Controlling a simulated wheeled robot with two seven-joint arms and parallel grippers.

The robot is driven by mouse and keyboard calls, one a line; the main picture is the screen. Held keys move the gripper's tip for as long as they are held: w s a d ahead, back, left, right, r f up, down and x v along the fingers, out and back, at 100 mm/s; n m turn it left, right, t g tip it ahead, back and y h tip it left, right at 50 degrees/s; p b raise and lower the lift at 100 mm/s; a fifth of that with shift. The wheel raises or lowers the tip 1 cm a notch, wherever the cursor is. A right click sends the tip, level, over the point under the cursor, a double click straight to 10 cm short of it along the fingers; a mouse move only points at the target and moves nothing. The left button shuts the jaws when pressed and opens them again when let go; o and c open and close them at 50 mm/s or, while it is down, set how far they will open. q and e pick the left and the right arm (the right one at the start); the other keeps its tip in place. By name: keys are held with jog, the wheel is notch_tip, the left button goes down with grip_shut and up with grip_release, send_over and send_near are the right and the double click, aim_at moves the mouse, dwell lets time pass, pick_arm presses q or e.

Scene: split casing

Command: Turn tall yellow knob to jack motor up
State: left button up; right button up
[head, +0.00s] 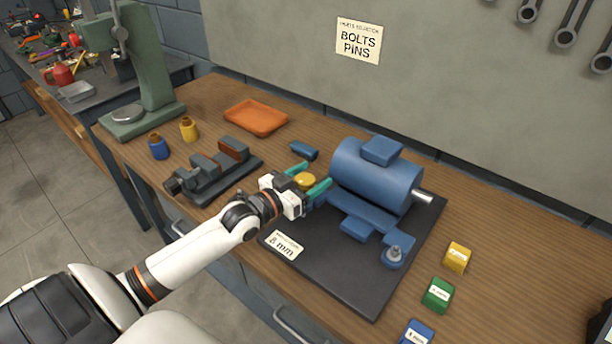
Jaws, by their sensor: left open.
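The yellow knob (305,180) stands at the left end of the blue motor (376,175), which sits on a black base plate (350,279). My left gripper (310,178) is at the knob, with its teal fingers open, one on the far side and one on the near right side. I cannot tell whether the fingers touch the knob. The knob's lower part is hidden by the gripper. A label reading "8 mm" (284,246) lies on the plate's front left. My right gripper is not in view.
A dark vise (212,172) stands just left of my gripper. A green press (149,75) stands far left.

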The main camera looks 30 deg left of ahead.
pick_arm(q)
jog(key=shift+s+a+f, duration=0.1)
jog(key=shift+s, duration=0.5)
jog(key=b+v, duration=0.1)
jog(key=v, duration=0.9)
jog(key=shift+s+a+b, duration=0.2)
jog(key=shift+s+b, duration=0.15)
jog(key=shift+b, duration=0.05)
